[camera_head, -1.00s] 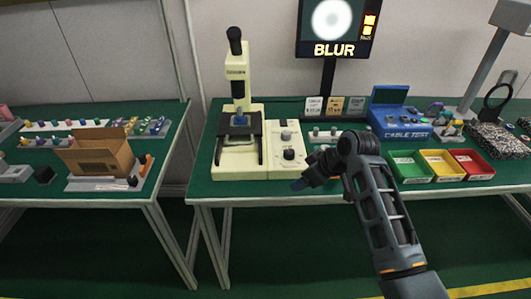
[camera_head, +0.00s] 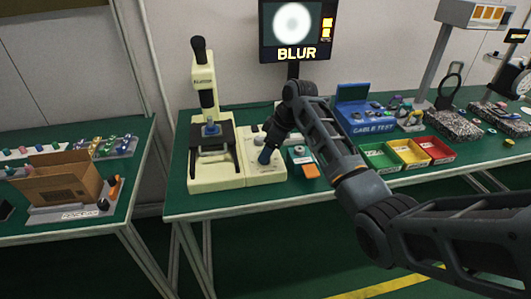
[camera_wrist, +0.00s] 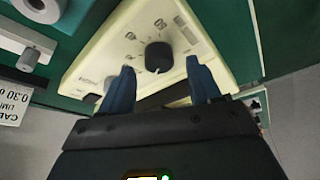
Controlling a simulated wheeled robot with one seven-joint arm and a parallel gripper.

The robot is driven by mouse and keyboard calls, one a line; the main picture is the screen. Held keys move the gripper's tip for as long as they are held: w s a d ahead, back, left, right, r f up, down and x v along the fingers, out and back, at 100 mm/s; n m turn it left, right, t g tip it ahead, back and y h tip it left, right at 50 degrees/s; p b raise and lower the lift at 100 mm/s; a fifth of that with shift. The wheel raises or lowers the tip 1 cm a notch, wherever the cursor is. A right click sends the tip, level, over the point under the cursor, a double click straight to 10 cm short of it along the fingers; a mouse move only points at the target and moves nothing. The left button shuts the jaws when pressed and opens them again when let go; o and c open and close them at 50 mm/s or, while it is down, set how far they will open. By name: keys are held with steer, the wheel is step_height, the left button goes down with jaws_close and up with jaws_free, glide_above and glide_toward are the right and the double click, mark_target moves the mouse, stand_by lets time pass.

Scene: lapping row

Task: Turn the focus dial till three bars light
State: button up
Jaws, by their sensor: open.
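In the head view the same control box (camera_head: 262,176) stands right of the cream microscope (camera_head: 207,88), and my gripper hides the dial. My gripper (camera_head: 264,158) is over the box. In the wrist view its two blue fingertips (camera_wrist: 162,78) are apart, with the dial just beyond the gap between them and nothing held. The monitor (camera_head: 297,30) shows a blurred white disc, the word BLUR and two lit orange bars (camera_head: 327,28).
A blue cable test box (camera_head: 365,112) and green, yellow and red trays (camera_head: 412,165) stand to the right. A small orange-fronted item (camera_head: 311,170) is close beside the control box. A cardboard box (camera_head: 62,182) sits on the left table. The bench's front edge is near the box.

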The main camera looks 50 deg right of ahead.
steer(key=shift+x, duration=0.95)
steer(key=c, duration=1)
steer(key=m+p, duration=0.2)
steer(key=p, duration=0.1)
steer(key=shift+a+r+h, duration=0.2)
steer(key=shift+r+h, duration=0.1)
steer(key=shift+h, duration=0.1)
steer(key=shift+c, duration=0.2)
steer(key=shift+f+m+h+p, duration=0.1)
steer(key=shift+m+h+p, duration=0.2)
steer(key=shift+m+p, duration=0.65)
steer(key=shift+d+f+m, duration=0.1)
steer(key=shift+f+m, duration=0.1)
steer(key=shift+m, duration=0.45)
